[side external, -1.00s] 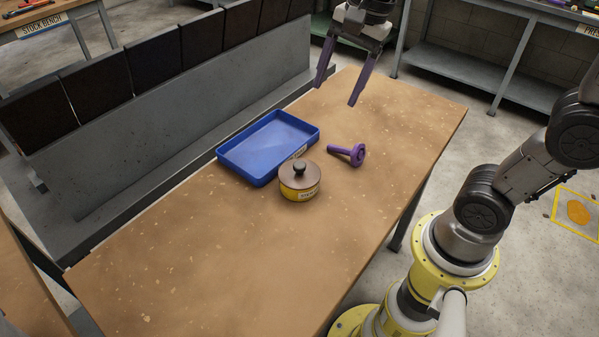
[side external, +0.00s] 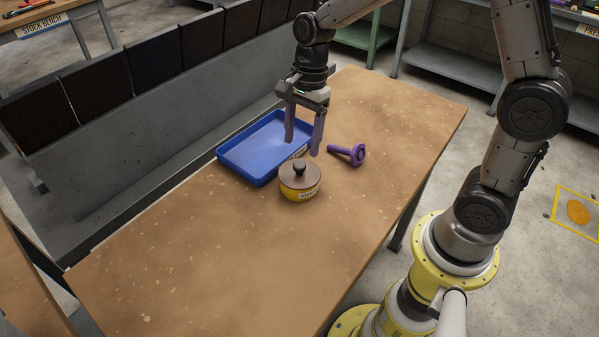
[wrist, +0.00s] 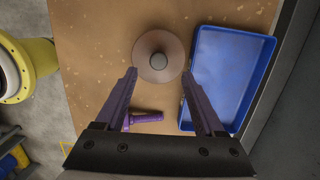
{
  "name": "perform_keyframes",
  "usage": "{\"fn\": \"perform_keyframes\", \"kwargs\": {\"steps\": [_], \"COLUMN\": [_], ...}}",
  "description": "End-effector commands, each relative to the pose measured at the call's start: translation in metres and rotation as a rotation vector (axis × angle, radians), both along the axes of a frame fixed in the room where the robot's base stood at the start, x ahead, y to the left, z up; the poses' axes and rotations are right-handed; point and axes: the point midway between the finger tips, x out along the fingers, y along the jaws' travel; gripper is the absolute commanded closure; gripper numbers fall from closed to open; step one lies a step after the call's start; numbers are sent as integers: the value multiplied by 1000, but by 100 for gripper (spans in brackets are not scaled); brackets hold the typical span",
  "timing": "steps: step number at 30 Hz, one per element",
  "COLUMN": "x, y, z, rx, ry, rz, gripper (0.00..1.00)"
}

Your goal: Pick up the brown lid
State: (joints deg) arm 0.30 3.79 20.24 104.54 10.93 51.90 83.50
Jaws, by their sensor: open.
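The brown lid (side external: 299,175) with a dark round knob sits on a yellow pot (side external: 297,192) that stands on the wooden table. In the wrist view the lid (wrist: 148,57) shows from above, just beyond the fingertips. My gripper (side external: 302,150) is open and empty, with its purple fingers pointing down. It is above the table, just behind the lid in the side view and apart from it. In the wrist view my gripper (wrist: 158,72) has one finger to each side of the lid's near edge.
A blue tray (side external: 232,162) lies close to the left of the pot. A purple tool with a round head (side external: 346,154) lies to the right. The table (side external: 220,265) is clear at the front. A grey rack (side external: 140,155) with dark panels runs along the left.

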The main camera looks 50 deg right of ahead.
Motion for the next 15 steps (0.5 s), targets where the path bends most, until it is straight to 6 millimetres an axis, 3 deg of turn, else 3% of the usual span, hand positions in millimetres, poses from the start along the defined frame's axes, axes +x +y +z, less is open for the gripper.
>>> {"fn": "perform_keyframes", "kwargs": {"steps": [15], "x": [-2], "y": [9], "z": [-53], "rx": [0], "ry": [2], "rz": [2], "gripper": [29]}}
